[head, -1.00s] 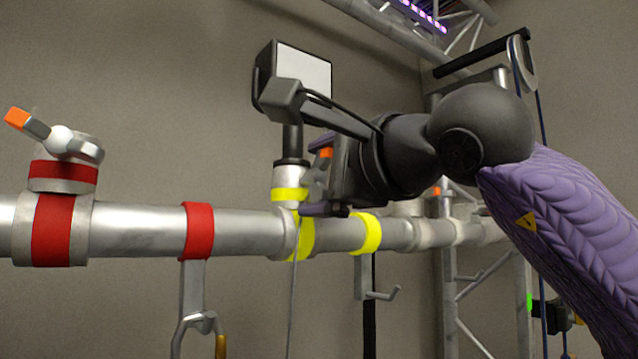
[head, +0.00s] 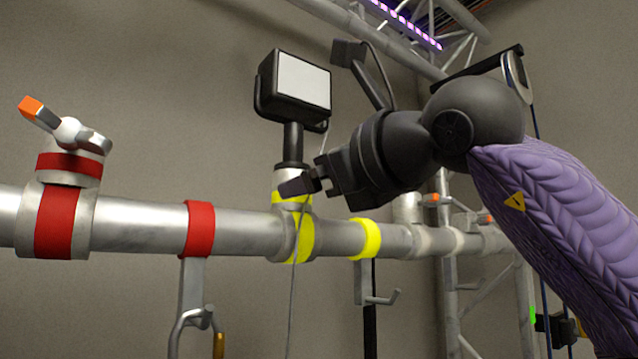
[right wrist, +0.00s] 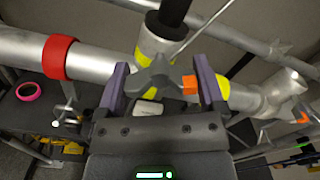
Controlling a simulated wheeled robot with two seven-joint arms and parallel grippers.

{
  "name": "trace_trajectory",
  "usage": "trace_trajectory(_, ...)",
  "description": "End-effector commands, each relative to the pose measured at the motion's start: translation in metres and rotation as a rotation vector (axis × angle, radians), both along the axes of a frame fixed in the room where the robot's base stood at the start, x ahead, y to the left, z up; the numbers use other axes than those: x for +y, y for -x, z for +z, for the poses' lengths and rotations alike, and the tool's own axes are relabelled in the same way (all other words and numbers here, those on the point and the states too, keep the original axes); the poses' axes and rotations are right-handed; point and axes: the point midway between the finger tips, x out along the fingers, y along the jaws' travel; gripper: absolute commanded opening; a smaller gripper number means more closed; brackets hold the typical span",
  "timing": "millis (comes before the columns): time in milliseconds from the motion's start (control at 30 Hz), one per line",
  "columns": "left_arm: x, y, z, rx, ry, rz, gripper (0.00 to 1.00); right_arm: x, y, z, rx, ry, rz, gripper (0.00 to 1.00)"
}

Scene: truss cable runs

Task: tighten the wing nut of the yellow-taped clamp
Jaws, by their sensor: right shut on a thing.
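The yellow-taped clamp (head: 306,240) sits around the silver pipe, below the black lamp post; it also shows in the right wrist view (right wrist: 151,46). Its grey wing nut (right wrist: 157,78) has an orange tip (right wrist: 190,86) on one wing. My right gripper (head: 305,184) reaches in from the right and is shut on the wing nut, with one purple finger on each side in the right wrist view (right wrist: 162,86). In the head view my gripper hides the wing nut. My left gripper is not in view.
A floodlight (head: 293,88) stands just above the clamp, with a thin cable hanging past it. A red-taped clamp (head: 54,222) with its own orange-tipped wing nut (head: 68,130) is at the left. A red band (head: 199,229) and yellow band (head: 366,239) ring the pipe (head: 240,228).

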Motion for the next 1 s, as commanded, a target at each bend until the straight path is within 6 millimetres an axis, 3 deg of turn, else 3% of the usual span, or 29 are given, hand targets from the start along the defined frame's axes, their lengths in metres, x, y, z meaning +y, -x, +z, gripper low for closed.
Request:
trace_trajectory(500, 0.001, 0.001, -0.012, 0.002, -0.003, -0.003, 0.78, 0.001, -0.001, -0.004, 0.226, -0.293, -0.001, 0.29)
trace_trajectory(1000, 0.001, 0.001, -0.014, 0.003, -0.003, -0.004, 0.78, 0.001, -0.001, -0.003, 0.286, -0.377, -0.001, 0.29)
